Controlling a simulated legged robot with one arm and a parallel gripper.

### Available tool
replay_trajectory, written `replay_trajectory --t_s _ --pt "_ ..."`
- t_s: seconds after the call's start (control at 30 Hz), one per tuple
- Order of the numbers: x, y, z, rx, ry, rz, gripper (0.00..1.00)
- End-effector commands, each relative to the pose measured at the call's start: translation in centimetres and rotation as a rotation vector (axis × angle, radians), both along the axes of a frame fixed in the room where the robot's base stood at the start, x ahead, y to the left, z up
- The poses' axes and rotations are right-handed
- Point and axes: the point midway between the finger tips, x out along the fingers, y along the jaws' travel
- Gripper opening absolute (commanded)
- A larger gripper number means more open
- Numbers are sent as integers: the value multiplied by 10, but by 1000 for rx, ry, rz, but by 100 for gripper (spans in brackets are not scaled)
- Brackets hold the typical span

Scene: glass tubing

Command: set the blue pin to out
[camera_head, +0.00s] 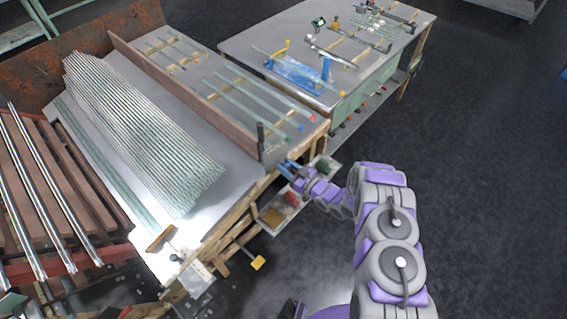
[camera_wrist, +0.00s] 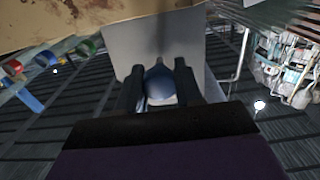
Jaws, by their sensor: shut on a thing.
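The blue pin (camera_wrist: 159,80) shows in the wrist view as a rounded blue end between my two dark fingers. My gripper (camera_wrist: 158,90) is shut on it, with a finger on either side. The rest of the pin is hidden, so I cannot tell how far it sticks out. In the head view my gripper (camera_head: 288,170) is at the near right corner of the tubing table (camera_head: 235,170), just beyond its edge. The pin cannot be made out there.
Glass tubes with red, blue and green ends lie on the table, near my gripper. A grey panel (camera_wrist: 130,32) stands close in front of the fingers. A shelf tray (camera_head: 272,216) is under the table edge. A second table (camera_head: 270,42) stands behind. Floor at right is clear.

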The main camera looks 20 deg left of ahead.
Motion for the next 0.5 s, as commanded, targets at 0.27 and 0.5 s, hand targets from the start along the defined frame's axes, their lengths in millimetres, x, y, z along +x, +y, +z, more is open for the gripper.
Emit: replay_trajectory --t_s 0.27,0.5 --pt "1 0 0 1 0 -2 40" --pt "0 1 0 1 0 -1 58"
